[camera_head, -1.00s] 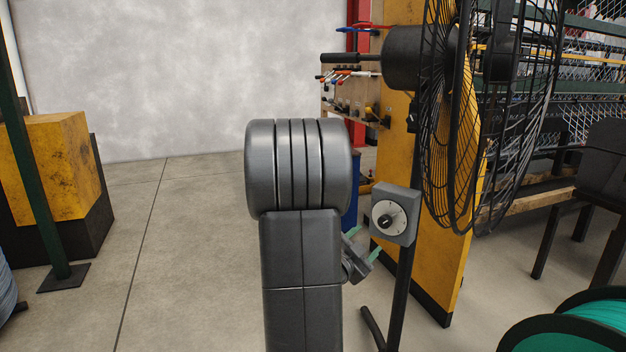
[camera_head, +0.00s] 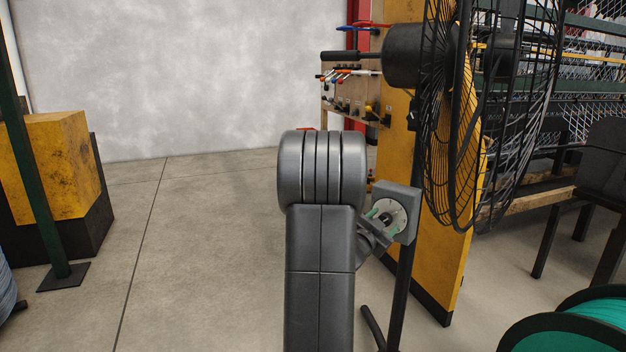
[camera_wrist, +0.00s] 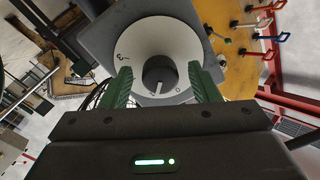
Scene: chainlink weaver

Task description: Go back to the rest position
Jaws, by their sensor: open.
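My gripper (camera_head: 381,214) is in front of the grey control box (camera_head: 409,200) on the fan's pole. In the wrist view my gripper (camera_wrist: 160,72) is open, with one green finger on each side of the dark round knob (camera_wrist: 160,78). A gap shows between each finger and the knob. The knob sits at the centre of a pale dial (camera_wrist: 150,40). Its light pointer mark is at the bottom, a little left of an O mark. In the head view, the fingers partly hide the dial and knob.
The black fan (camera_head: 450,110) stands right of my arm, before a yellow post (camera_head: 440,260). A teal spool (camera_head: 575,332) is at the bottom right. A yellow block (camera_head: 65,165) and green post (camera_head: 38,190) stand left. The floor between them and my arm is clear.

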